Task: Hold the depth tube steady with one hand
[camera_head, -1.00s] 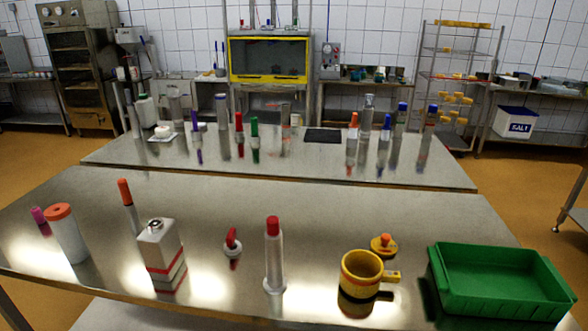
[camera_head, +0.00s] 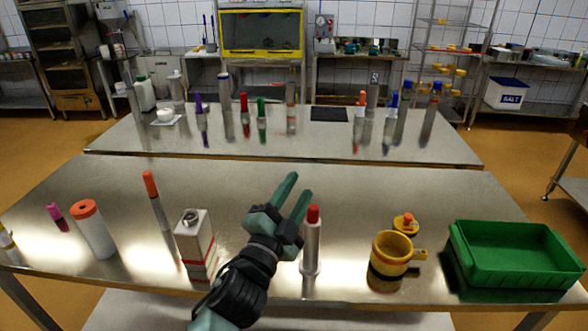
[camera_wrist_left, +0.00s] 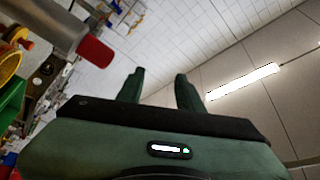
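A clear tube with a red cap (camera_head: 311,245), which looks like the depth tube, stands upright on its flared base near the front edge of the near table. My left gripper (camera_head: 296,188) is just left of it, raised, with its two green fingers pointing up and apart. It is open and empty. In the left wrist view the open fingers (camera_wrist_left: 159,74) point up at the wall and ceiling. The red-capped tube (camera_wrist_left: 50,25) is at upper left there, outside the fingers. My right gripper is not in view.
An orange-capped tube (camera_head: 157,203) and a white cylinder (camera_head: 95,232) are further left. A yellow cup (camera_head: 391,253), its lid (camera_head: 405,225) and a green tray (camera_head: 520,280) are on the right. The table's back strip is clear.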

